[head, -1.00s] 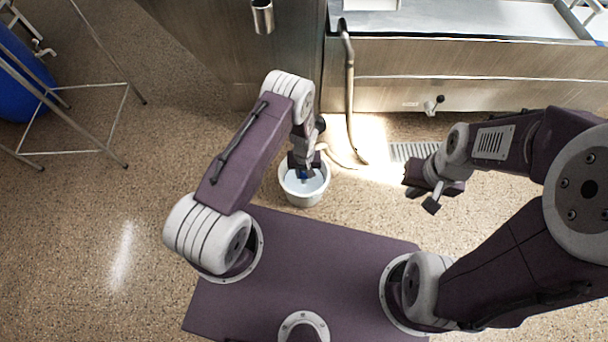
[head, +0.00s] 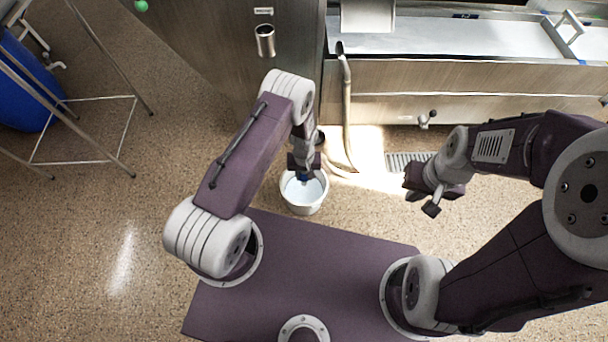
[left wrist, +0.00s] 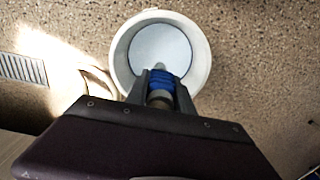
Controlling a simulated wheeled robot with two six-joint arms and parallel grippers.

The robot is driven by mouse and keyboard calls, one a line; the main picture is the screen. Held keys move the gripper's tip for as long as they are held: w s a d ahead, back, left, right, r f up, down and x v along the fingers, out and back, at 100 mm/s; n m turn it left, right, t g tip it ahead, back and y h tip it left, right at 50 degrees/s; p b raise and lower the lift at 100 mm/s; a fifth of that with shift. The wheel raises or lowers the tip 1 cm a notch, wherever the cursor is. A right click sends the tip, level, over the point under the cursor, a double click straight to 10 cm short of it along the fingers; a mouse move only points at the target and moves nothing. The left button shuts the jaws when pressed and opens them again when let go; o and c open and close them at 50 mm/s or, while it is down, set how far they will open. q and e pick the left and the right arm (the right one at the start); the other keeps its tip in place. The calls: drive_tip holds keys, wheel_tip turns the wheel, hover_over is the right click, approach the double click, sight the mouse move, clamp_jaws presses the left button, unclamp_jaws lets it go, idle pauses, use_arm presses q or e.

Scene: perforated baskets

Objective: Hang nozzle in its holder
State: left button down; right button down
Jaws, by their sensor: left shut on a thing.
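My left gripper (head: 302,174) is shut on a blue nozzle (left wrist: 161,82), seen best in the left wrist view. The nozzle is over a white bucket (head: 304,210) on the floor, its grey tip pointing toward the bucket's inside. I cannot tell whether the tip is below the rim. A pale hose (head: 347,110) hangs down the counter front and curves along the floor toward the bucket. The holder, a metal cup (head: 265,40), is on the steel cabinet front above and left of the bucket. My right gripper (head: 420,202) is empty, its fingers apart.
A steel sink counter (head: 470,75) with a small tap (head: 427,119) runs along the back right. A floor grate (head: 405,161) lies below it. A metal stand (head: 82,97) and a blue barrel (head: 25,95) are at left. Floor between stand and bucket is clear.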

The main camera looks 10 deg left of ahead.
use_arm(q)
wheel_tip(320, 180, up, 13)
drive_tip(key=p, duration=1)
drive_tip(key=shift+r+p, duration=0.1)
drive_tip(key=shift+p, duration=0.25)
drive_tip(key=w+a+r+n, duration=0.1)
drive_tip(key=w+a+r, duration=0.1)
drive_tip(key=w+r, duration=1.05)
drive_tip(key=s+a+r, duration=0.2)
drive_tip(key=a+r, duration=0.1)
drive_tip(key=r, duration=1.2)
drive_tip(key=s+a+r+m, duration=0.1)
drive_tip(key=s+r+m, duration=0.15)
drive_tip(key=s, duration=0.45)
drive_tip(key=s+a+r+m, duration=0.1)
drive_tip(key=s+r+m, duration=0.15)
drive_tip(key=s, duration=0.45)
wheel_tip(320, 180, up, 18)
drive_tip(key=s+p, duration=0.1)
drive_tip(key=p, duration=2.4)
drive_tip(key=shift+d+r+n+p, duration=0.15)
drive_tip(key=shift+r+n+p, duration=0.05)
drive_tip(key=shift+n+p, duration=0.2)
